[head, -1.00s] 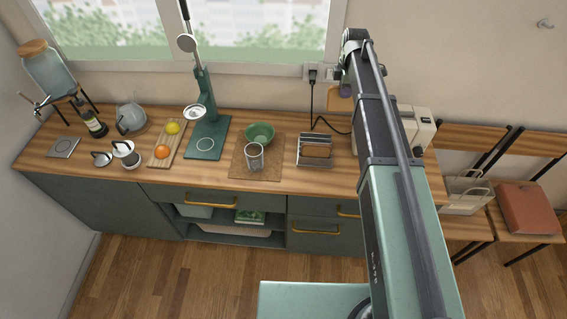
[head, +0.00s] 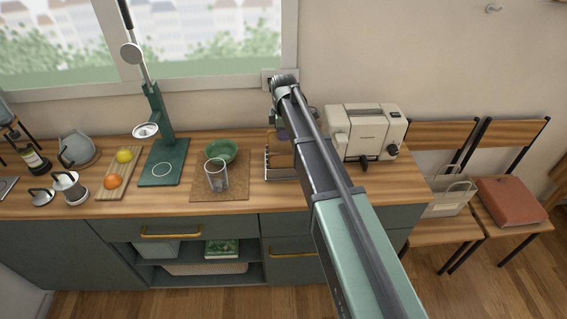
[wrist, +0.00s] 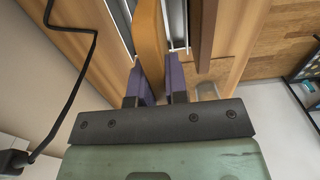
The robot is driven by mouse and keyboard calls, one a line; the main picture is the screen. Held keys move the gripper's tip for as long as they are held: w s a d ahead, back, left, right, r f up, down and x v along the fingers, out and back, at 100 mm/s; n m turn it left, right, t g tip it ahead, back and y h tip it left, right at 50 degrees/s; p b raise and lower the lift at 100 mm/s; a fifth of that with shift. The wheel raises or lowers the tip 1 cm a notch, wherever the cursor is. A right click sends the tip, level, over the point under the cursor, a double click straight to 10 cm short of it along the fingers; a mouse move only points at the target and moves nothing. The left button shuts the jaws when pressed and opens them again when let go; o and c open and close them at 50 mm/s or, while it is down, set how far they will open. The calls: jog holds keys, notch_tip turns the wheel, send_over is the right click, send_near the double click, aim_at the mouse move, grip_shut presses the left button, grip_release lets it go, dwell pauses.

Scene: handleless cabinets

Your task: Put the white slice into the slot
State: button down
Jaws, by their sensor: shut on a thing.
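My gripper (wrist: 158,80) has two purple fingers shut on a flat tan slice (wrist: 151,35) in the wrist view. The slice looks tan, not clearly white, and its far end runs out of the picture between thin metal bars. A darker brown slice (wrist: 203,35) stands just to its right, apart from the fingers. In the head view the wire rack (head: 284,174) stands on the counter, partly behind my arm, which hides most of the gripper. The cream toaster (head: 366,133) is to the right of the rack; its slots are not clearly visible.
A green bowl (head: 221,151) and a glass (head: 215,177) stand on a mat left of the rack. A green press (head: 164,160) is farther left. A black cord (wrist: 75,90) runs beside my gripper. The counter is clear in front of the toaster.

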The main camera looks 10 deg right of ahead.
aim_at(284, 145)
notch_tip(284, 145, down, 6)
jog(key=b, duration=0.4)
jog(key=shift+r, duration=0.4)
jog(key=shift+f, duration=0.2)
jog(key=c, duration=1.1)
grip_release()
jog(key=shift+r, duration=0.1)
notch_tip(284, 145, up, 12)
jog(key=p, duration=1.2)
jog(key=shift+r, duration=0.25)
jog(key=shift+s+f, duration=0.15)
jog(key=shift+s, duration=0.2)
jog(key=s+m, duration=0.5)
jog(key=s, duration=0.4)
jog(key=s+m, duration=0.5)
jog(key=s, duration=0.4)
jog(key=s+m, duration=0.6)
jog(key=s, duration=0.3)
jog(key=shift+s, duration=0.35)
